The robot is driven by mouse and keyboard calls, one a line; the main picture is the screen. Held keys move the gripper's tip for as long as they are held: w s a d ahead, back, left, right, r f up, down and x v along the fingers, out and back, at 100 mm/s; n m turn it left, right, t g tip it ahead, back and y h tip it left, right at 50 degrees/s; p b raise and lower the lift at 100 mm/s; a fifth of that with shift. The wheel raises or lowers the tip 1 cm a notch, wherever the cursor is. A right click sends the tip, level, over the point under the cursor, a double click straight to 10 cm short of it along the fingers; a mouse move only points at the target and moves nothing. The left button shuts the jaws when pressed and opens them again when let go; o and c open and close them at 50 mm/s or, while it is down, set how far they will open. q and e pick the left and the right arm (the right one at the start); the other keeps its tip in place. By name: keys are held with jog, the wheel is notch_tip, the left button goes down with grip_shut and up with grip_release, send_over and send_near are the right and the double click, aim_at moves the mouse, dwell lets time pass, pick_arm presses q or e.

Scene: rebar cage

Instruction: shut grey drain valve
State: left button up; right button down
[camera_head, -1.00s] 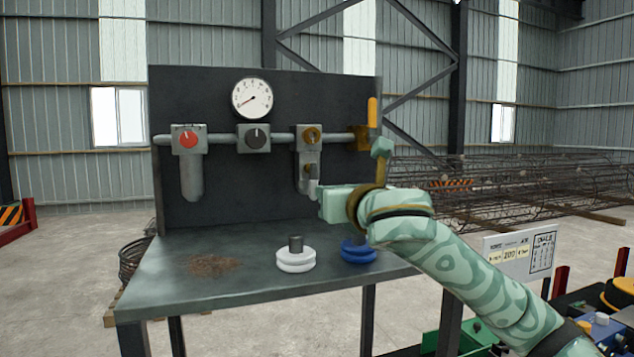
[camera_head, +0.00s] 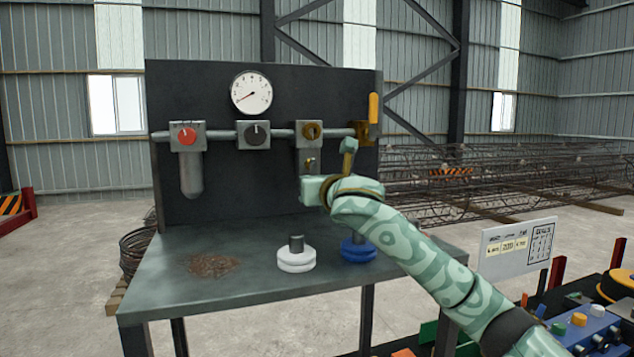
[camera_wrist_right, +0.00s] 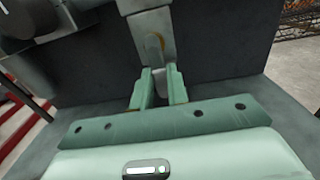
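The grey drain valve (camera_head: 307,160) hangs under the regulator with the brass-coloured knob (camera_head: 311,131) on the dark panel. In the right wrist view its grey body (camera_wrist_right: 152,27) stands straight ahead, with a small brass-coloured handle (camera_wrist_right: 155,45) on its front. My right gripper (camera_head: 307,188) is just below and in front of the valve, hiding its lower end in the head view. In the right wrist view the fingers (camera_wrist_right: 160,85) are apart. A pale grey spout end (camera_wrist_right: 163,88) shows in the gap between them; I cannot tell whether they touch it. My left gripper is not in view.
A red-knobbed unit (camera_head: 188,137), a black-knobbed unit (camera_head: 254,134) and a yellow lever (camera_head: 373,108) share the pipe. A gauge (camera_head: 251,92) is above. White (camera_head: 296,258) and blue (camera_head: 358,249) ringed pieces stand on the bench (camera_head: 190,290), whose left front is mostly clear.

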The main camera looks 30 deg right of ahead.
dwell(0.3)
jog(key=m+p, duration=0.2)
jog(key=a+m+p, duration=0.1)
jog(key=m+p, duration=0.1)
jog(key=m, duration=0.1)
jog(key=a+r+m+p, duration=0.1)
jog(key=m+p, duration=0.1)
jog(key=p, duration=0.1)
jog(key=shift+w+m, duration=0.25)
jog(key=shift+m, duration=0.05)
jog(key=shift+a+m+p, duration=0.1)
jog(key=shift+m+p, duration=0.3)
jog(key=shift+m, duration=0.6)
jog(key=shift+w+a+r+m, duration=0.1)
jog(key=shift+r+m, duration=0.2)
jog(key=shift+m, duration=1.1)
jog(key=shift+a+r+m, duration=0.15)
jog(key=shift+r+m, duration=0.15)
jog(key=shift+m, duration=1.1)
jog(key=shift+w+a+r+m, duration=0.1)
jog(key=shift+r+m, duration=0.2)
jog(key=shift+m, duration=1.1)
